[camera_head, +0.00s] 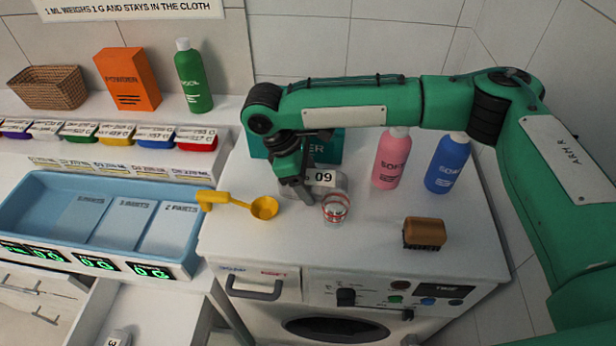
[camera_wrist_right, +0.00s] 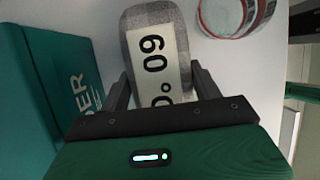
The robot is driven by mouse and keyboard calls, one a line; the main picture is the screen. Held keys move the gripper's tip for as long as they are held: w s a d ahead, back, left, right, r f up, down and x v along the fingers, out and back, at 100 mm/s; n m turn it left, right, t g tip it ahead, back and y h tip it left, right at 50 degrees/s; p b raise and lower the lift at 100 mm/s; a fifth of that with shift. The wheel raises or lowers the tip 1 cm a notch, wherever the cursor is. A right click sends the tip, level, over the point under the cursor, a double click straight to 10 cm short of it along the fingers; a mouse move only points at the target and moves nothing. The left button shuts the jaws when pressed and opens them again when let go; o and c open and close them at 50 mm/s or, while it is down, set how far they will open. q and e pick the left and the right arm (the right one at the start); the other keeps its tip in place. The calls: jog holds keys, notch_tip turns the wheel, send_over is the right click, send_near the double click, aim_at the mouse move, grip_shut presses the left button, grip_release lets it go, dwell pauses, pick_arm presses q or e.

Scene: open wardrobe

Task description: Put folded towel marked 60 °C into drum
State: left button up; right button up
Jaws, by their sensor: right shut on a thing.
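The folded towel is grey with a white label reading 60 °C (camera_head: 323,177). It lies on or just above the washing machine's top (camera_head: 455,240); I cannot tell which. In the right wrist view the towel (camera_wrist_right: 130,35) sits between the two fingers. My right gripper (camera_head: 304,193) is shut on it, and its arm hides part of it in the head view. The dark round door of the drum (camera_head: 335,329) shows at the machine's front, cut by the lower edge; the drum's inside is hidden. My left gripper is not in view.
A measuring glass (camera_head: 336,208) stands close to the towel, with a yellow scoop (camera_head: 264,208) to its left. A teal box (camera_head: 258,146) is behind. Pink (camera_head: 390,160) and blue (camera_head: 448,164) bottles and a brown brush (camera_head: 425,232) stand right. A blue tray (camera_head: 40,185) is left.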

jog(key=o, duration=0.8)
jog(key=shift+f, duration=0.1)
jog(key=shift+o, duration=1)
